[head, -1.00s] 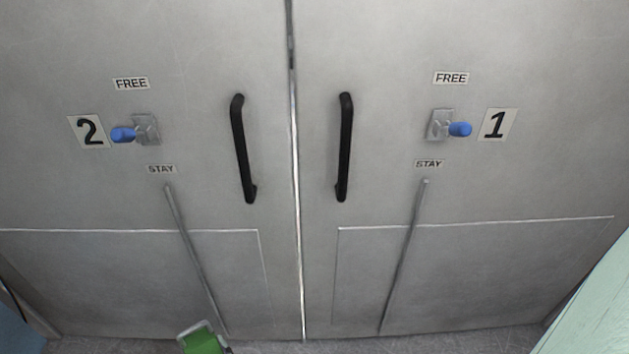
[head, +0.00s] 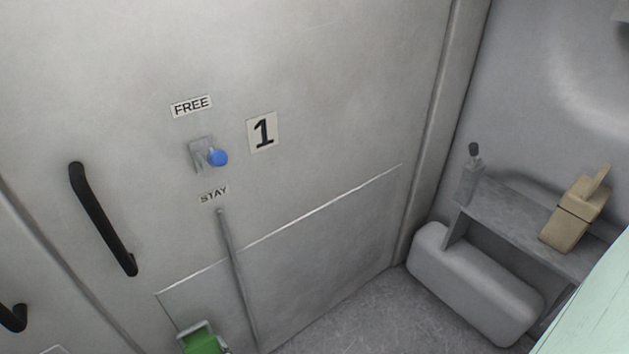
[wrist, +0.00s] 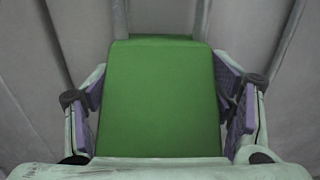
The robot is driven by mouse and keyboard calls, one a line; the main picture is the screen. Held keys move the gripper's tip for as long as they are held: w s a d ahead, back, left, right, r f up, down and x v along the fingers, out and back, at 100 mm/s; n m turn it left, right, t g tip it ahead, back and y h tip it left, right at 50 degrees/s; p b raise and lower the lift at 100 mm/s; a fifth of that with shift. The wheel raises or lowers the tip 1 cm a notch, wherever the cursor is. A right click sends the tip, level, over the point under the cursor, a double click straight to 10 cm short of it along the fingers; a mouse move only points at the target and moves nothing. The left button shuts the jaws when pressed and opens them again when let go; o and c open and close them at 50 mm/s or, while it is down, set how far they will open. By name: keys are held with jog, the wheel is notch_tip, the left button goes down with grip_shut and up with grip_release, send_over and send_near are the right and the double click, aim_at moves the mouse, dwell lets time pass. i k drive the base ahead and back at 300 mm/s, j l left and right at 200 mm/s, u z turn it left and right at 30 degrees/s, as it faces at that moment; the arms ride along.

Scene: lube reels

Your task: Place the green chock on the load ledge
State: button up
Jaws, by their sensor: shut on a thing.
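The green chock (head: 203,342) shows at the bottom edge of the head view, with a pale grey handle on it and its lower part cut off. In the wrist view the green chock (wrist: 160,105) fills the middle. My gripper (wrist: 165,110) is shut on it, with a purple pad on each side. A grey ledge (head: 505,215) stands against the wall at the right of the head view, well apart from the green chock. No label on it shows, so I cannot tell for sure that it is the load ledge.
A tan chock (head: 575,215) sits on the ledge. A small lever (head: 470,175) stands at its left end. A rounded grey block (head: 470,285) lies below. Door 1 (head: 330,120) has a black handle (head: 100,220) and a blue-knobbed latch (head: 212,157). Bare floor (head: 365,315) lies before it.

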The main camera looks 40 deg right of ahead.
aim_at(505, 203)
jog(key=i+z, duration=0.1)
jog(key=z, duration=0.3)
jog(key=i+z, duration=0.1)
jog(key=z, duration=0.35)
